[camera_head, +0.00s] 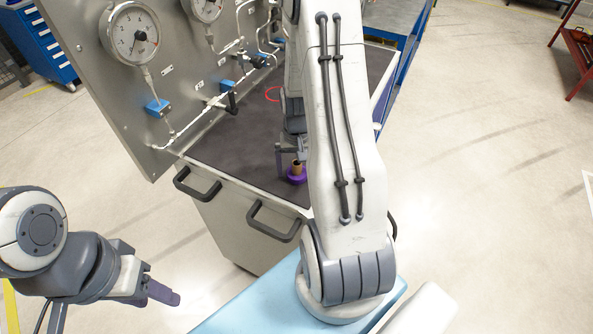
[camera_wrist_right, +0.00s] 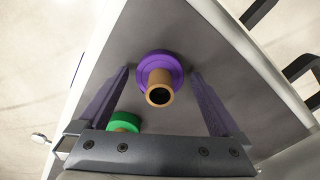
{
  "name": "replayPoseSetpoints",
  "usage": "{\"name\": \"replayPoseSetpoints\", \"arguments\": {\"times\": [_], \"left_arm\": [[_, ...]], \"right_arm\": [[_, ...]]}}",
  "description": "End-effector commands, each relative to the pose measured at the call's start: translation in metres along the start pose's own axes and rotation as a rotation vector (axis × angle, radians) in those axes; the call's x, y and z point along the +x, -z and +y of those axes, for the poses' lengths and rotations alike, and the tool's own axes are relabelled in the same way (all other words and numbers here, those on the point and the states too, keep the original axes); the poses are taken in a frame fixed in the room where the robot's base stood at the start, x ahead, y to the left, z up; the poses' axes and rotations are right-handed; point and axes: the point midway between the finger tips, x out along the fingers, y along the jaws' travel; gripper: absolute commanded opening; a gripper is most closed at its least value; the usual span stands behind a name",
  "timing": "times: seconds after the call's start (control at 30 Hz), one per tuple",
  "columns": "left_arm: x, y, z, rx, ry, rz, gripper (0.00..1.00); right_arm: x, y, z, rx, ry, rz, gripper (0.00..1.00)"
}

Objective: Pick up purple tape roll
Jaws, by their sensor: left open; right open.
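The purple tape roll (camera_head: 296,179) lies on the dark top of the cart, near its front edge. A tan, hollow cylinder (camera_wrist_right: 159,88) stands up from its middle; in the right wrist view the purple ring (camera_wrist_right: 150,62) shows around it. My right gripper (camera_head: 289,158) is open above the roll, pointing down. In the right wrist view the roll appears between the two spread fingers, with a visible gap on each side. My right arm hides part of this area in the head view. My left gripper (camera_head: 163,292) is open and empty, low at the left, away from the cart.
A green roll (camera_wrist_right: 124,120) is partly hidden behind my right gripper in the wrist view. A gauge panel (camera_head: 95,70) with pipes stands along the left side. Black handles (camera_head: 272,222) stick out at the front.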

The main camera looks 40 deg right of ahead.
Motion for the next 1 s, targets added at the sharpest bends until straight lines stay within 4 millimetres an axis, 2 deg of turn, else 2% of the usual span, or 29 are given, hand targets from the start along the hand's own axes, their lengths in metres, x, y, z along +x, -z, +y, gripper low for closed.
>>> {"name": "replayPoseSetpoints", "arguments": {"times": [0.13, 0.17, 0.2, 0.37, 0.77, 0.87, 1.0], "left_arm": [[0.0, 0.0, 0.0, 0.0, 0.0, 0.0, 0.5], [0.0, 0.0, 0.0, 0.0, 0.0, 0.0, 0.5], [0.0, 0.0, 0.0, 0.0, 0.0, 0.0, 0.5], [0.0, 0.0, 0.0, 0.0, 0.0, 0.0, 0.5], [0.002, 0.0, 0.0, 0.0, 0.0, 0.0, 0.5], [0.005, 0.0, 0.0, 0.0, 0.0, 0.0, 0.5], [0.01, -0.001, -0.001, 0.001, 0.0, 0.0, 0.5]], "right_arm": [[0.0, 0.0, 0.0, 0.0, 0.0, 0.001, 1.0], [0.0, 0.0, 0.0, 0.0, 0.0, 0.001, 0.96], [0.0, 0.0, 0.0, 0.0, 0.0, 0.001, 0.81], [0.0, 0.0, 0.0, 0.0, 0.0, 0.001, 0.2], [-0.006, 0.001, 0.0, 0.0, 0.001, 0.005, 0.19], [-0.015, 0.002, 0.0, 0.0, 0.001, 0.006, 0.19], [-0.036, 0.003, 0.0, 0.0, 0.001, 0.01, 0.19]]}}
